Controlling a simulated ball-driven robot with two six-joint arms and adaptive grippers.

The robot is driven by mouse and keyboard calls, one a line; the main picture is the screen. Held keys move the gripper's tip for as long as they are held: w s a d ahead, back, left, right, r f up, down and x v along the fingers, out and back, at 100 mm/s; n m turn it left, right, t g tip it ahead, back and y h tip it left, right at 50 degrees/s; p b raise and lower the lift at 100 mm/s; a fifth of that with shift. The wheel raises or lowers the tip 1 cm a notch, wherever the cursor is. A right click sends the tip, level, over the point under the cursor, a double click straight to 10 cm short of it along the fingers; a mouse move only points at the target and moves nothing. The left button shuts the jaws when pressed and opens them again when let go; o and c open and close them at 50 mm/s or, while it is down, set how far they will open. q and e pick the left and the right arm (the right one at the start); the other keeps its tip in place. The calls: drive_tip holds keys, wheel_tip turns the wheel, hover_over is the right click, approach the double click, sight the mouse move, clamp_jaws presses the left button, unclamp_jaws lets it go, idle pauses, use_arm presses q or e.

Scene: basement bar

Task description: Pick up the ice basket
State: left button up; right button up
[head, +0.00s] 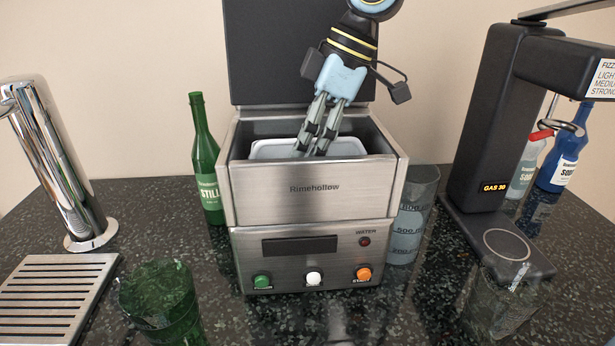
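The ice basket (266,149) shows as a pale, whitish rim inside the open top of the steel ice maker (315,190), which is labelled Rimehollow. Most of the basket is hidden behind the machine's front wall. My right gripper (309,150) comes down from above, with both fingers reaching into the machine's opening over the basket. The fingers are close together with a narrow gap. Their tips are at the basket, and I cannot tell whether they touch or hold any part of it. My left gripper is not in view.
The dark lid (270,60) stands raised behind the opening. A green bottle (206,160) is left of the machine, a measuring jug (408,225) right. A green glass (160,300), chrome tap (50,150), drip tray (50,295), black carbonator (490,130) and clear glass (500,300) stand around.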

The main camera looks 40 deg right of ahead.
drive_tip(key=shift+s, duration=0.1)
drive_tip(key=shift+c, duration=0.2)
clamp_jaws()
